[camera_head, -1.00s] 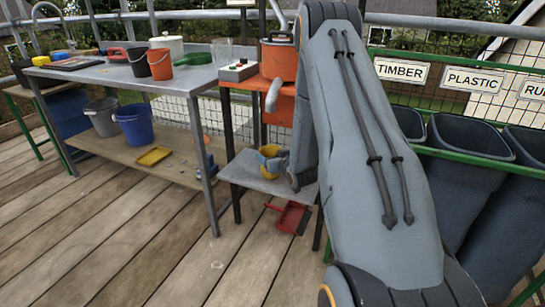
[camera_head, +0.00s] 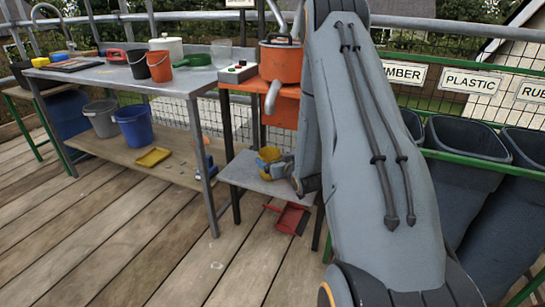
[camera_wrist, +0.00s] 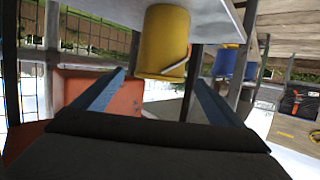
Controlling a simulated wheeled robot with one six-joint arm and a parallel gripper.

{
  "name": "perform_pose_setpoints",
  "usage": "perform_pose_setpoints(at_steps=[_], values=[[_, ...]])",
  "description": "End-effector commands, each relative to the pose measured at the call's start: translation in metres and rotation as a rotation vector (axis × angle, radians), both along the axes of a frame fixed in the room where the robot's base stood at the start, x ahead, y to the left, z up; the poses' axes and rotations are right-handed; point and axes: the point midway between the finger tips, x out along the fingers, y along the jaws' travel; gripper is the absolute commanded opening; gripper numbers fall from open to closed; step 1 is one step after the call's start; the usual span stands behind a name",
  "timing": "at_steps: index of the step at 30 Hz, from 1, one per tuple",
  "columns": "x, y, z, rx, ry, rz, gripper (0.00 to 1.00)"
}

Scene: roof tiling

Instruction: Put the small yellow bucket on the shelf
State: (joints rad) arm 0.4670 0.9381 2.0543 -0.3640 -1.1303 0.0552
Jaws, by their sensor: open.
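The small yellow bucket (camera_head: 268,155) stands upright on the low grey shelf (camera_head: 240,172) under the orange machine. In the wrist view, which looks upside down, the yellow bucket (camera_wrist: 165,42) rests on the grey shelf surface (camera_wrist: 95,12), its handle hanging against its side. My gripper (camera_wrist: 160,76) is open. Its blue fingers lie to either side of the bucket in the picture, with the bucket beyond the tips and apart from them. In the head view my gripper (camera_head: 280,167) is just right of the bucket; my arm hides part of it.
A metal table (camera_head: 130,75) at left carries buckets and pans. Its wooden lower board (camera_head: 120,150) holds a blue bucket (camera_head: 134,126), a grey bucket (camera_head: 102,117) and a yellow tray (camera_head: 153,156). A red dustpan (camera_head: 290,218) lies below the grey shelf. Dark bins (camera_head: 465,140) stand at right.

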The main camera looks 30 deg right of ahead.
Motion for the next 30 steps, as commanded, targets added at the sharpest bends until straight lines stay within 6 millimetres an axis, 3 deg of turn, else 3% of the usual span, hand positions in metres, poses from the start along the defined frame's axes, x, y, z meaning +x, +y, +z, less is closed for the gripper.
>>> perform_pose_setpoints(at_steps=[3, 9, 17, 20, 25, 30], values=[[-0.025, 0.002, 0.010, 0.001, 0.000, -0.001, 0.91], [-0.057, 0.006, 0.019, 0.000, 0.001, -0.002, 0.91], [-0.070, 0.015, 0.027, -0.003, 0.016, 0.007, 0.91], [-0.064, 0.032, 0.037, -0.013, 0.073, 0.027, 0.91], [-0.061, 0.088, 0.064, -0.036, 0.257, 0.073, 0.91], [-0.088, 0.150, 0.093, -0.047, 0.460, 0.114, 0.91]])
